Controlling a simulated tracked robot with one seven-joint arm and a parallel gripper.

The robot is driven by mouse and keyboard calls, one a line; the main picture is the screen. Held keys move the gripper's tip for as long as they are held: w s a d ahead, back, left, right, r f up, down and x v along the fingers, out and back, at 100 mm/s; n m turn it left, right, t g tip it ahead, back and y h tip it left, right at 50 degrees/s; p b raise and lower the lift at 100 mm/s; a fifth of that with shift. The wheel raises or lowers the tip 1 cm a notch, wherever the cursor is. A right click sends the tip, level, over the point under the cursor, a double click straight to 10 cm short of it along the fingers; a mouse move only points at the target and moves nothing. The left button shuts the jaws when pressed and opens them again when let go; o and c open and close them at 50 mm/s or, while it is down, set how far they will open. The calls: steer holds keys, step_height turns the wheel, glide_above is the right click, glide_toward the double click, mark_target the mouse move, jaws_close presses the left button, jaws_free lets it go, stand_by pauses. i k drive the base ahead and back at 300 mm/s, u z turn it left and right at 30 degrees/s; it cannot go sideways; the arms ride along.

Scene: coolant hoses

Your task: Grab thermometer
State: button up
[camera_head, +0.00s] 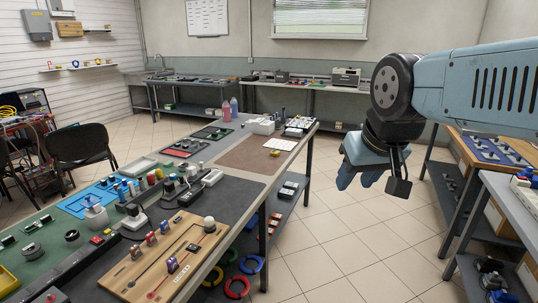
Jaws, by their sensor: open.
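My gripper (358,178) hangs at the right of the head view, over open floor beyond the right edge of the long workbench (244,181). Its blue fingers are open, and I see nothing held between them. I cannot pick out a thermometer with certainty; the small items on the workbench are too small to tell apart. A wooden board (128,274) with rods and small clamps lies at the near end of the bench. My gripper is well apart from all of these.
Several small bottles and fittings crowd the left of the bench; a brown mat (250,153) farther back is mostly bare. Coloured hose rings, one red (237,287), lie below. A black chair (80,147) stands left. Another bench (492,150) stands right. Tiled floor between is clear.

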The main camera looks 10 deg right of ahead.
mark_target(275, 153)
steer(key=i, duration=0.9)
steer(key=z, duration=0.65)
steer(key=i, duration=1.45)
steer(key=z, duration=0.25)
